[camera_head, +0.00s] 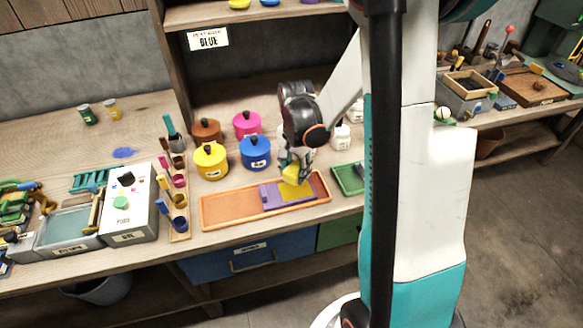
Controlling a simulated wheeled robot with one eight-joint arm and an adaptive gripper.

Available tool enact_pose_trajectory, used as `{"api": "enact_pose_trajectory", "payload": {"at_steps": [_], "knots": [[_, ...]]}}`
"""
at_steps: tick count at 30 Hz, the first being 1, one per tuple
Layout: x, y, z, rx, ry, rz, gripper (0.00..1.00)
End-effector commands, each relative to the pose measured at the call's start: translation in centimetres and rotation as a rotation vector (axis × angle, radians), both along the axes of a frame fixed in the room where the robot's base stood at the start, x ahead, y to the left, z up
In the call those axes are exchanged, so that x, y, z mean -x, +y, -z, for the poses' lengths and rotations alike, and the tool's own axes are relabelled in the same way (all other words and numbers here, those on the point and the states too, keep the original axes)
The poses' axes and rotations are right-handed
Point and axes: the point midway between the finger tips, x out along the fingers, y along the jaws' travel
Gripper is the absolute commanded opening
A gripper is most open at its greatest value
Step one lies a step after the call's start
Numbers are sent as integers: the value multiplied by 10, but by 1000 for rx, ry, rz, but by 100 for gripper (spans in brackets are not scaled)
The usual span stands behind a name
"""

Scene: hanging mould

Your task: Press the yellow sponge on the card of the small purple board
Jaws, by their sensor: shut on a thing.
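My gripper (293,163) points down over the right part of an orange tray on the workbench. It is shut on the yellow sponge (291,173), of which only a small part shows below the fingers. The small purple board (270,196) lies in the right half of the tray. Its card (296,191) looks yellowish and is on the board's right part, directly below the sponge. I cannot tell from this view whether the sponge touches the card.
The orange tray (222,208) is bare on its left. A yellow pot (210,162) and a blue pot (255,152) stand behind it. A wooden rack with small cups is to its left. A green tray (348,180) lies close on the right.

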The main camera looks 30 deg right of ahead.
Motion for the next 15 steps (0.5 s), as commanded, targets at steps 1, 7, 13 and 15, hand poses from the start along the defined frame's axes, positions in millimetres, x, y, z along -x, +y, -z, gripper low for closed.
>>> {"api": "enact_pose_trajectory", "payload": {"at_steps": [1, 7, 13, 15], "knots": [[0, 0, 5, 0, 0, 0, 22], [0, 0, 24, 0, 0, -1, 22], [0, 0, 44, 0, 0, -1, 22], [0, 0, 49, 0, 0, -1, 22]]}}
